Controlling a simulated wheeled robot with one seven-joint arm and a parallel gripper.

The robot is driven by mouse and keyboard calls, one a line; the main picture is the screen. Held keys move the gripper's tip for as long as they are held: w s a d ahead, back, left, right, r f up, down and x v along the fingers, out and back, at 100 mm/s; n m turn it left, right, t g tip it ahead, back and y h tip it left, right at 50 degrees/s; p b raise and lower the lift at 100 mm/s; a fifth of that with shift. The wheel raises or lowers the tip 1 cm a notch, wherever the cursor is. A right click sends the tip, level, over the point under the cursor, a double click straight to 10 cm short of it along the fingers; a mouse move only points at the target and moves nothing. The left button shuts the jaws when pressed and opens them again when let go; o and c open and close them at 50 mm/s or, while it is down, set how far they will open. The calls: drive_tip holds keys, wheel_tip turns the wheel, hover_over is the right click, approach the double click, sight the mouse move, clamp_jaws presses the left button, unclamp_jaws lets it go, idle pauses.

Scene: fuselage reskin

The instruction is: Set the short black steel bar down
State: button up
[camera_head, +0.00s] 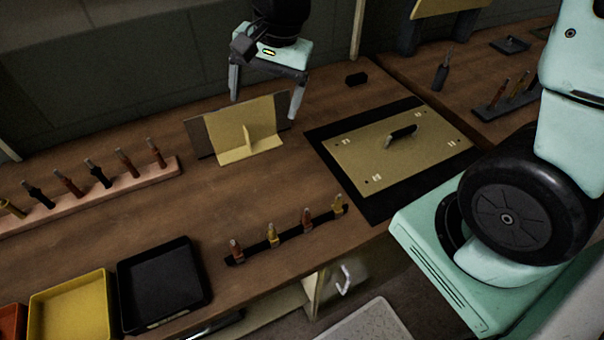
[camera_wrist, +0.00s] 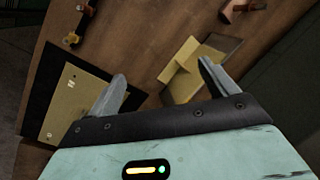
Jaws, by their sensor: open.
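A small black block (camera_head: 357,79), which looks like the short steel bar, lies on the wooden bench near its back edge, in the head view. My gripper (camera_head: 265,108) is open and empty, to the left of the block and apart from it. Its fingers hang over a tan angled stand (camera_head: 228,130) with a dark plate behind it. In the wrist view my two fingertips (camera_wrist: 162,72) are spread wide, with the stand (camera_wrist: 184,68) showing beyond them. The block is not seen in the wrist view.
A tan panel (camera_head: 357,160) with a black handle lies on a dark mat (camera_head: 383,212). Racks of upright fasteners stand at left (camera_head: 100,196) and front (camera_head: 268,247). Black (camera_head: 205,288) and yellow (camera_head: 35,312) trays sit at front left. Bare bench surrounds the block.

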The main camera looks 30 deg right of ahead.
drive_tip(key=s+a+n+h, duration=0.1)
drive_tip(key=s+a+n, duration=0.1)
drive_tip(key=s+n, duration=0.6)
drive_tip(key=s+a+n+g, duration=0.1)
drive_tip(key=s+n, duration=0.7)
drive_tip(key=s, duration=0.3)
drive_tip(key=shift+a+h, duration=0.4)
drive_tip(key=shift+s+r, duration=0.1)
